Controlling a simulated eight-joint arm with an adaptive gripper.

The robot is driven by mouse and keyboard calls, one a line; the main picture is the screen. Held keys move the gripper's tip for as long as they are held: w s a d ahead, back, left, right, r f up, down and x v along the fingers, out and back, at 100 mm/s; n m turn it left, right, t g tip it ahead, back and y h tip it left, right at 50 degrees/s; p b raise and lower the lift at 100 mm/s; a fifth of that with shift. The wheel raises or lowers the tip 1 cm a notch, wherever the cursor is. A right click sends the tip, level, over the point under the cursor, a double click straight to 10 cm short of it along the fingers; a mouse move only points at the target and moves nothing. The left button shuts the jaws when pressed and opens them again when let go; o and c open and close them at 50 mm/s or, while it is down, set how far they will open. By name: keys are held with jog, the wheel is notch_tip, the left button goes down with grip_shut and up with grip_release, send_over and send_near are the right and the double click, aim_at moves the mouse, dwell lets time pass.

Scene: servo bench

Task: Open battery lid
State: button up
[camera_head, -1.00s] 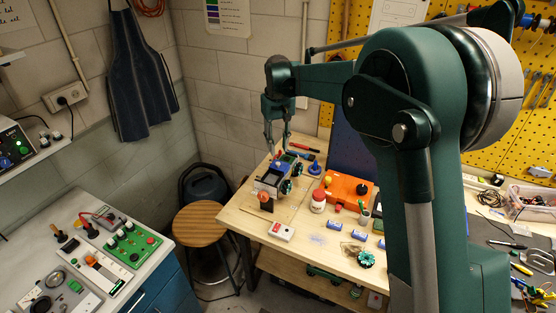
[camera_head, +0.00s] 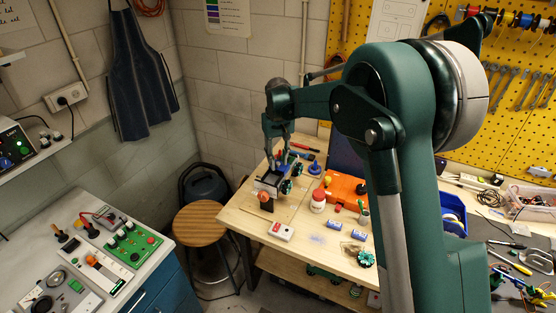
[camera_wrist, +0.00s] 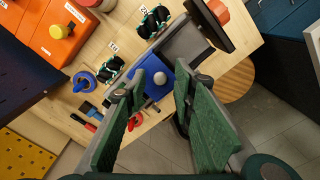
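The battery lid (camera_wrist: 152,68) is a blue plate with a pale round knob (camera_wrist: 160,78), set on a grey wheeled vehicle (camera_wrist: 187,44). In the head view the vehicle (camera_head: 267,183) stands near the left end of the wooden table, and my gripper partly hides the lid. My gripper (camera_wrist: 162,80) is open, with its green fingers on either side of the knob in the wrist view. A gap shows between fingers and knob. How high the fingertips are above the lid I cannot tell.

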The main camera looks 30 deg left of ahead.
grip_shut()
jog(key=shift+s+b, duration=0.9)
jog(key=shift+s, duration=2.55)
grip_release()
jog(key=shift+r, duration=0.15)
